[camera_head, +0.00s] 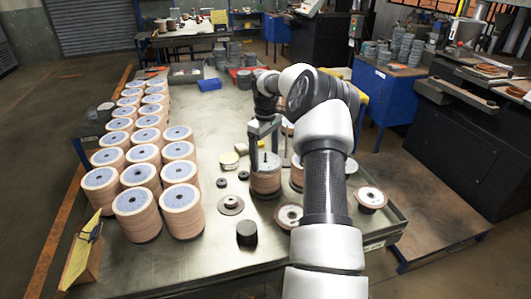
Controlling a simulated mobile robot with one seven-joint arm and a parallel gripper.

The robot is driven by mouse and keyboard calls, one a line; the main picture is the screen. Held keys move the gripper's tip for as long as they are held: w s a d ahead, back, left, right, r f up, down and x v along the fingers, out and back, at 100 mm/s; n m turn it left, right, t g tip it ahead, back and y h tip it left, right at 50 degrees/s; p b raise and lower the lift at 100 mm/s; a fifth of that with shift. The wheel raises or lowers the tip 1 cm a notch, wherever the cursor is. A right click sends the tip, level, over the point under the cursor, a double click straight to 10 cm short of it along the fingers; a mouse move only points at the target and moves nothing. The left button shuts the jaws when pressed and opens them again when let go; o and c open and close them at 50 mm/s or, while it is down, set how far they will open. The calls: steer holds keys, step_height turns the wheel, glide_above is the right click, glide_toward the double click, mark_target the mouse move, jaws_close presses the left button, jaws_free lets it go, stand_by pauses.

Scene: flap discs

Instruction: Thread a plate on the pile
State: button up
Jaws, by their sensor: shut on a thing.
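My gripper (266,155) points down over a pile of tan flap discs (266,183) in the middle of the table. Its two fingers straddle the top of this pile, one on each side. A grey plate (258,165) lies between the fingers at the top of the pile, and a dark post end (266,157) shows above its middle. The fingers are shut on this plate. Whether the plate touches the discs below is too small to tell. My arm hides part of the piles to the right.
Several tall piles of tan discs with grey tops (131,201) fill the table's left side. Loose discs (231,205), (289,216) and a black cylinder (247,234) lie nearer. A yellow-and-wood stand (84,256) is at front left. The table's (190,262) front is mostly clear.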

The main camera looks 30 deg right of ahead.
steer(key=shift+f, duration=0.25)
steer(key=o, duration=1)
step_height(320, 180, up, 18)
steer(key=shift+f+p, duration=0.2)
steer(key=shift+p, duration=0.4)
